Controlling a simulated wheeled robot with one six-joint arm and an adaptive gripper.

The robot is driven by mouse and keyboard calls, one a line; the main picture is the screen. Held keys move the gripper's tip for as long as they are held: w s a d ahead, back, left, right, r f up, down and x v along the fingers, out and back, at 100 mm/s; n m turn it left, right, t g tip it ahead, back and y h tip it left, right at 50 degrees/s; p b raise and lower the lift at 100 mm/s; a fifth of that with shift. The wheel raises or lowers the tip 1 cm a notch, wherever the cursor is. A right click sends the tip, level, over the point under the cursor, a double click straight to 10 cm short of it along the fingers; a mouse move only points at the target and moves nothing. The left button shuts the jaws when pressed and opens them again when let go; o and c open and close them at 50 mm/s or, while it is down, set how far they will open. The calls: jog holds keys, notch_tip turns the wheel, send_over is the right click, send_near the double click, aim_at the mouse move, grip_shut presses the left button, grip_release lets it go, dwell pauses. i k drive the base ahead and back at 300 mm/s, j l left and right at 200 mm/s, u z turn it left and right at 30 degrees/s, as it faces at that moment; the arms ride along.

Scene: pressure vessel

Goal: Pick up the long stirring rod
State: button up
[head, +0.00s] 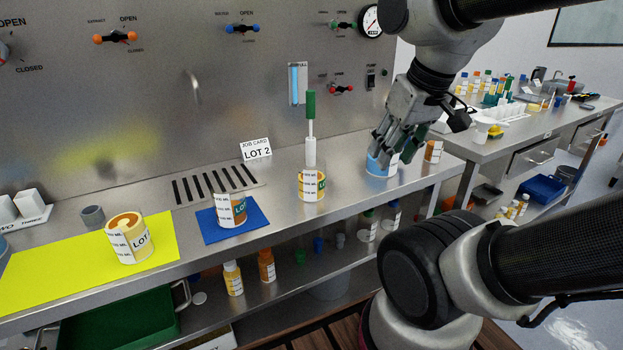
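A rod with a green handle (310,105) and a white shaft stands upright at the middle of the steel bench. Its thicker white lower part (310,151) goes down to a jar with a yellow label (311,187). Its lower end is hidden there. My gripper (387,152) points down to the right of this rod, apart from it, just above a blue container (376,168). Something dark green shows beside its fingers, and I cannot tell what it is. The finger gap is not clear from this side.
A jar (232,211) stands on a blue mat (209,229), and another jar (128,240) on a yellow mat (50,277). A job card (256,149) stands by the back panel. A small amber bottle (433,151) is right of my gripper. A shelf with bottles runs below.

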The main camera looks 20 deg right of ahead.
aim_at(310, 95)
jog(key=j+z, duration=0.35)
jog(key=j, duration=0.2)
jog(key=j+z, duration=0.35)
jog(key=j, duration=0.15)
jog(key=k+j+z, duration=0.1)
jog(key=j+z, duration=0.25)
jog(key=j, duration=0.2)
